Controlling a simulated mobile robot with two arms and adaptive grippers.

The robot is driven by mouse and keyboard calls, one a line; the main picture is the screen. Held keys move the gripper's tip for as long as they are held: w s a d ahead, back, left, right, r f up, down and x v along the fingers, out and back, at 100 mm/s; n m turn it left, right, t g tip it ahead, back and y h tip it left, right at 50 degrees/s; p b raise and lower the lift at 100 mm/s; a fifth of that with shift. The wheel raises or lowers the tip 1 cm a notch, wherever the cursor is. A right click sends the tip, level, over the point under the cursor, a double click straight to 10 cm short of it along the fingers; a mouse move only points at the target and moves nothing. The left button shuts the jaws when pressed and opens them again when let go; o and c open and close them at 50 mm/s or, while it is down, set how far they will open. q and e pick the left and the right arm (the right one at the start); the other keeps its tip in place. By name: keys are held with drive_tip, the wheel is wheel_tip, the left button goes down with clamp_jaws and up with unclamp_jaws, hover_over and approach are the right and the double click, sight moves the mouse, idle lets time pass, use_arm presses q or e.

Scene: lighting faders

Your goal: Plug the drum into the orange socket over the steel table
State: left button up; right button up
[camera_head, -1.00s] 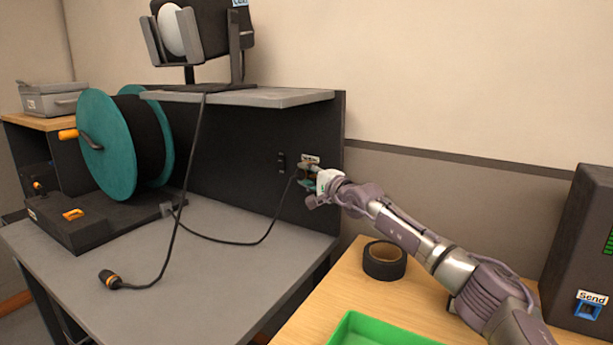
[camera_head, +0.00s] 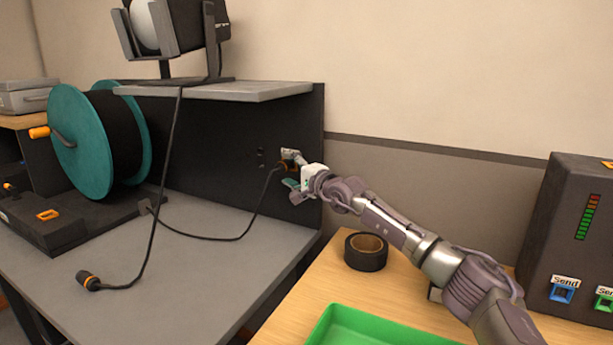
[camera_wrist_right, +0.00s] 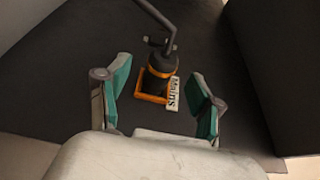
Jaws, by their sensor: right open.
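The drum (camera_head: 68,144), a reel with teal flanges and black cable, stands on its dark base on the left of the steel table (camera_head: 190,265). A thin black lead (camera_head: 205,237) runs from the base to a black plug with an orange ring (camera_wrist_right: 160,72) at the back panel. In the right wrist view the plug sits in the orange-framed socket (camera_wrist_right: 150,98), beside a "Mains" label (camera_wrist_right: 173,93). My right gripper (camera_wrist_right: 163,92) is open, its teal-padded fingers apart on either side of the plug, not visibly touching it. My left gripper is not in view.
A lamp (camera_head: 172,27) stands on the shelf (camera_head: 225,91); its cable hangs to a loose orange-ringed plug (camera_head: 88,281) on the steel table. Black tape (camera_head: 366,252) and a green tray (camera_head: 400,340) lie on the wooden table. A dark box with "Send" sockets (camera_head: 562,290) stands right.

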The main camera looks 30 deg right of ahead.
drive_tip(key=s+d, duration=0.1)
drive_tip(key=s, duration=0.9)
drive_tip(key=shift+s+d+r, duration=0.15)
drive_tip(key=shift+s+d, duration=0.15)
drive_tip(key=shift+s, duration=0.05)
